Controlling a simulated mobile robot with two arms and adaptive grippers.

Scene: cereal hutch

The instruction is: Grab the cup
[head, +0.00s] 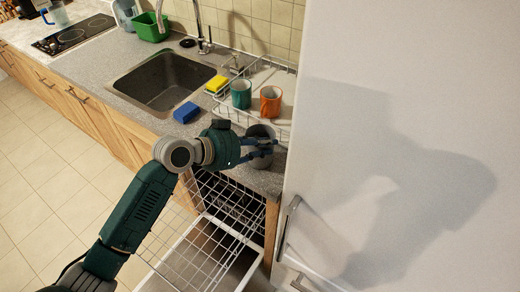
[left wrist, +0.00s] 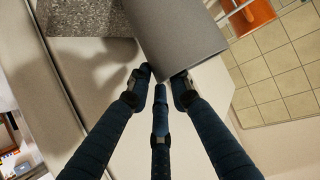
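A dark grey cup (head: 262,132) is at the front right of the counter, close to the fridge, with my left gripper (head: 262,149) at it. Blue fingers reach across and beside the cup in the head view. In the left wrist view the grey cup (left wrist: 180,35) fills the upper middle, and the fingertips of my left gripper (left wrist: 161,78) come together at its lower end. I cannot tell whether they press on it. A teal cup (head: 241,93) and an orange cup (head: 270,101) stand upright behind, at the dish rack. My right gripper is not in view.
The white fridge (head: 400,110) stands close on the right. A wire dish rack (head: 277,128), a blue sponge (head: 186,112), a yellow sponge (head: 216,84) and the sink (head: 165,80) are nearby. An open wire rack drawer (head: 195,250) juts out below the counter.

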